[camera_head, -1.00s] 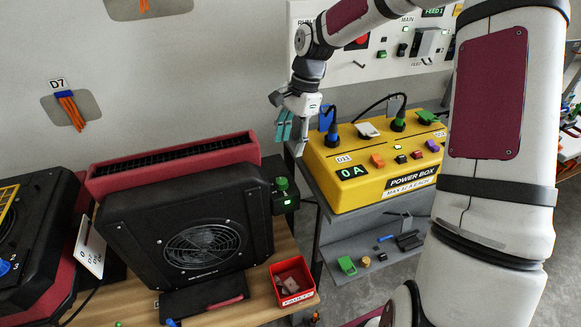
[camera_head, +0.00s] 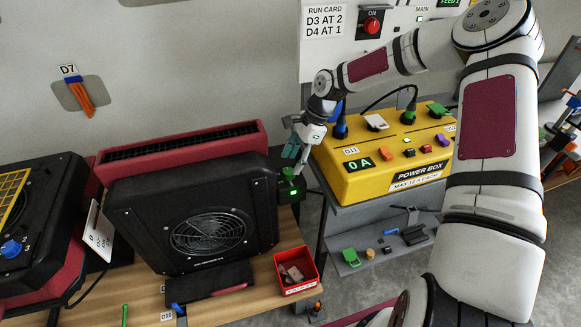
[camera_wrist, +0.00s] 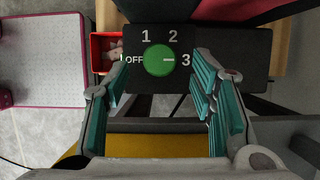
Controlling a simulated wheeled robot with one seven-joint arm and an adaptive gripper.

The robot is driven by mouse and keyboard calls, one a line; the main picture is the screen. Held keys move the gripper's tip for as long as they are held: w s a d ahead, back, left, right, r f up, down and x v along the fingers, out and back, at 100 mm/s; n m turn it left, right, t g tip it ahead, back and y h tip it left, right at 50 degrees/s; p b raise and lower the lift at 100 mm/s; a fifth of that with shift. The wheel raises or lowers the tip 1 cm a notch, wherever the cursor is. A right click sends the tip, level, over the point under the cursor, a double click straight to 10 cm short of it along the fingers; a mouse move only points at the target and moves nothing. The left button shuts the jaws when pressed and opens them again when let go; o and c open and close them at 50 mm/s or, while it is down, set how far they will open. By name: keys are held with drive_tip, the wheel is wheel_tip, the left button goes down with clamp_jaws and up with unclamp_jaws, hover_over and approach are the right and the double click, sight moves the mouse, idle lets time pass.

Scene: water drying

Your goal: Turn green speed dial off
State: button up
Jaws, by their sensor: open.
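The green speed dial (camera_wrist: 158,60) sits on a black box (camera_wrist: 140,35) marked OFF, 1, 2 and 3. Its pale pointer line is turned to the right, toward 3. In the head view, the dial (camera_head: 288,174) is on the right side of the black fan unit (camera_head: 190,225). My gripper (camera_head: 296,150) is just above the dial there. In the wrist view, my gripper (camera_wrist: 160,82) is open, with teal finger pads on the left and right of the dial. The fingers hold nothing; I cannot tell whether either touches the dial.
A yellow power box (camera_head: 375,185) reading 0 A stands close on the right, with plugs and coloured switches. A red bin (camera_head: 296,271) sits on the wooden bench below the dial. Another black unit (camera_head: 35,220) stands at the left.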

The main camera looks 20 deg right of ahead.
sight(289, 171)
drive_tip(key=shift+x, duration=1.75)
drive_tip(key=c, duration=1.1)
drive_tip(key=shift+c, duration=0.2)
drive_tip(key=shift+a+f+n, duration=0.1)
drive_tip(key=shift+n, duration=0.2)
drive_tip(key=shift+g, duration=0.3)
drive_tip(key=shift+n+g+b, duration=0.3)
drive_tip(key=shift+n+b, duration=0.5)
drive_tip(key=shift+n, duration=0.4)
